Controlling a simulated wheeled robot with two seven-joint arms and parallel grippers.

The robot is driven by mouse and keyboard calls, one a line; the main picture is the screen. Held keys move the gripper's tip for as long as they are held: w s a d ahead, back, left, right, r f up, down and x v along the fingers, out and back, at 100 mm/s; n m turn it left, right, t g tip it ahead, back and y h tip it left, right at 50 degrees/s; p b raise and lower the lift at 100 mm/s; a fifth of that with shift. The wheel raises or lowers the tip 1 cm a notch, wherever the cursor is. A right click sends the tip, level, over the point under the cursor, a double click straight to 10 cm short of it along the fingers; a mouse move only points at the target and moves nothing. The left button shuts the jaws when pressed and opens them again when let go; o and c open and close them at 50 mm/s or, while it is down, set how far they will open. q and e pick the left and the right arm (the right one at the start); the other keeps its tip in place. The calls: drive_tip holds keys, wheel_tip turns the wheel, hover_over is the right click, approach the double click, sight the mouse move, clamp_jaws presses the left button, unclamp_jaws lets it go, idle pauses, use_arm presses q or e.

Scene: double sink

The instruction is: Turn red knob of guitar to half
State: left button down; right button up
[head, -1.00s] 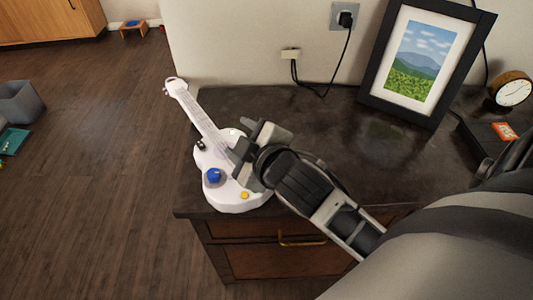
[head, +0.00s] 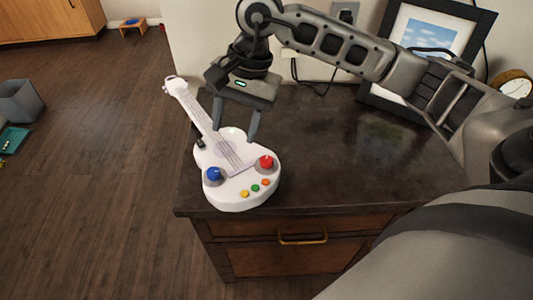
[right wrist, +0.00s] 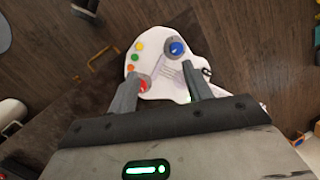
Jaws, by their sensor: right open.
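The white toy guitar (head: 236,190) lies on the dark cabinet top near its left front corner, neck toward the back left. Its red knob (head: 266,163) is on the right of the body and its blue knob (head: 213,175) on the left. My right gripper (head: 234,138) is open, pointing down over the guitar's upper body, behind the red knob. In the right wrist view, the red knob (right wrist: 144,85) shows beside the left fingertip, partly covered; I cannot tell whether they touch. The blue knob (right wrist: 177,48) is beyond the fingers. My left gripper is not in view.
A black picture frame (head: 485,25) stands at the back right, partly behind my right arm, with a round clock (head: 515,87) beside it. The cabinet top (head: 340,150) right of the guitar is clear. Small yellow, green and orange buttons (head: 255,188) sit near the red knob.

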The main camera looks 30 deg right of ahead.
sight(267, 159)
drive_tip(key=d+r+h, duration=0.1)
drive_tip(key=d+h, duration=0.2)
drive_tip(key=d, duration=0.4)
drive_tip(key=f, duration=0.5)
drive_tip(key=f+p, duration=0.1)
drive_tip(key=f, duration=0.4)
drive_tip(key=f+p, duration=0.1)
drive_tip(key=f, duration=0.4)
drive_tip(key=shift+w+f, duration=0.3)
drive_tip(key=c, duration=1)
